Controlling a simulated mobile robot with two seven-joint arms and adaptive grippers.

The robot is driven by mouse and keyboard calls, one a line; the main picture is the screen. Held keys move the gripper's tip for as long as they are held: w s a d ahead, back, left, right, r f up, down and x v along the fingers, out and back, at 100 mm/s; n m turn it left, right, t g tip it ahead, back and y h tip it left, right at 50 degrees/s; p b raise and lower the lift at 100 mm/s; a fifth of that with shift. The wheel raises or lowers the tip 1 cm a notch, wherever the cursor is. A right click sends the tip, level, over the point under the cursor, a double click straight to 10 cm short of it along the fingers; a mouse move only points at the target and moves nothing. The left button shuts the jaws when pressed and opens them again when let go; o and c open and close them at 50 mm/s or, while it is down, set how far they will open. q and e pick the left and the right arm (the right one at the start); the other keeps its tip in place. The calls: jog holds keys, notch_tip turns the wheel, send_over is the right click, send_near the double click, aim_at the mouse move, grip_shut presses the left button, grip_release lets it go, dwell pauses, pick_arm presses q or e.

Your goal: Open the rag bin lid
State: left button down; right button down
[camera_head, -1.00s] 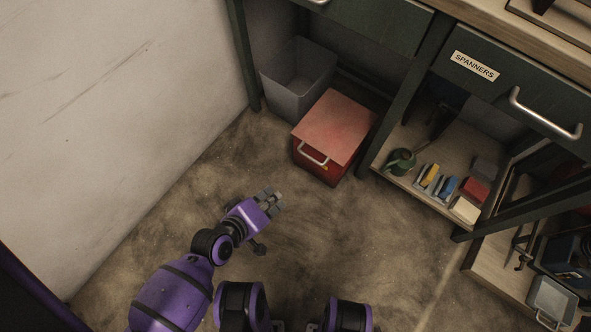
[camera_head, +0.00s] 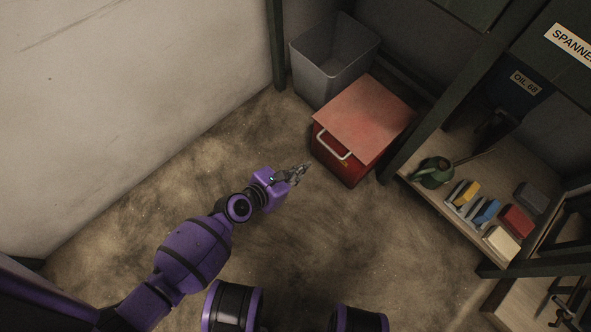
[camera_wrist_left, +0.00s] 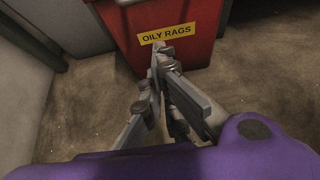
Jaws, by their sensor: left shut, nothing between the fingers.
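In the left wrist view the bin's red front (camera_wrist_left: 190,25) bears a yellow "OILY RAGS" label (camera_wrist_left: 167,33). My left gripper (camera_head: 304,170) is shut and empty, just in front of the bin and below the handle, apart from it. In the left wrist view its fingertips (camera_wrist_left: 160,52) overlap the label's lower edge.
A grey open bin (camera_head: 330,75) stands behind the rag bin, near the wall. To the right, a low shelf (camera_head: 445,205) holds a green oil can (camera_head: 432,172) and several coloured blocks. A dark bench leg (camera_head: 276,45) stands left of the grey bin. Floor in front is clear.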

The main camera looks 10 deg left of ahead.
pick_arm(q)
jog(key=w+d+b, duration=0.1)
jog(key=w+d, duration=0.2)
jog(key=w, duration=0.2)
jog(key=shift+d+r, duration=0.3)
jog(key=shift+r, duration=0.05)
jog(key=shift+r, duration=0.1)
